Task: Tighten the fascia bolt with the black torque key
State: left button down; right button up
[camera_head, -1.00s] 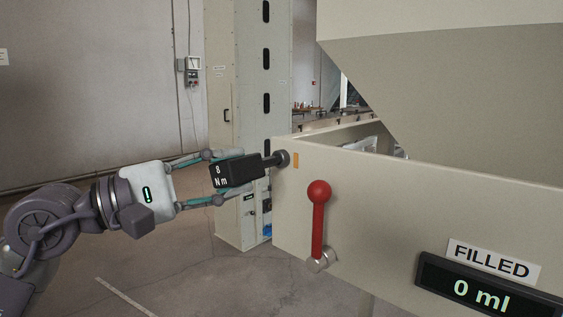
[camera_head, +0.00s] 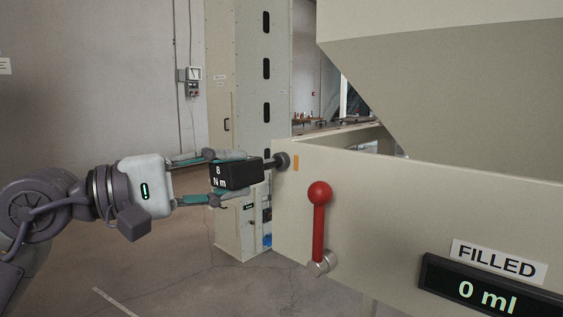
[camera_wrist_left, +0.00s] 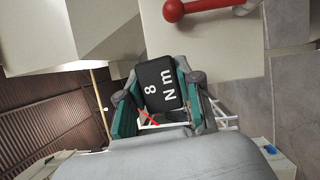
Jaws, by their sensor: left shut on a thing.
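The black torque key (camera_head: 236,174), marked "8 Nm", is held level between the fingers of my left gripper (camera_head: 228,178), which is shut on it. Its dark round head reaches the fascia bolt (camera_head: 282,161) at the left end of the beige fascia (camera_head: 420,210); the head hides most of the bolt. A small orange mark (camera_head: 296,162) sits just right of it. In the left wrist view the key (camera_wrist_left: 161,84) lies between the two teal finger pads. My right gripper is in neither view.
A red-knobbed lever (camera_head: 319,220) stands on the fascia right of the bolt. A display (camera_head: 488,296) reads 0 ml under a FILLED label (camera_head: 497,260). A tall beige cabinet (camera_head: 238,110) stands behind the gripper. The floor at lower left is clear.

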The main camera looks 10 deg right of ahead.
pick_arm(q)
jog(key=shift+m+y+b, duration=0.35)
jog(key=shift+m+y, duration=0.15)
jog(key=shift+m, duration=0.7)
jog(key=shift+b, duration=0.3)
jog(key=shift+s+a, duration=0.1)
jog(key=shift+a, duration=0.05)
jog(key=shift+s+a+b, duration=0.75)
jog(key=shift+a+b, duration=0.2)
jog(key=shift+a, duration=0.1)
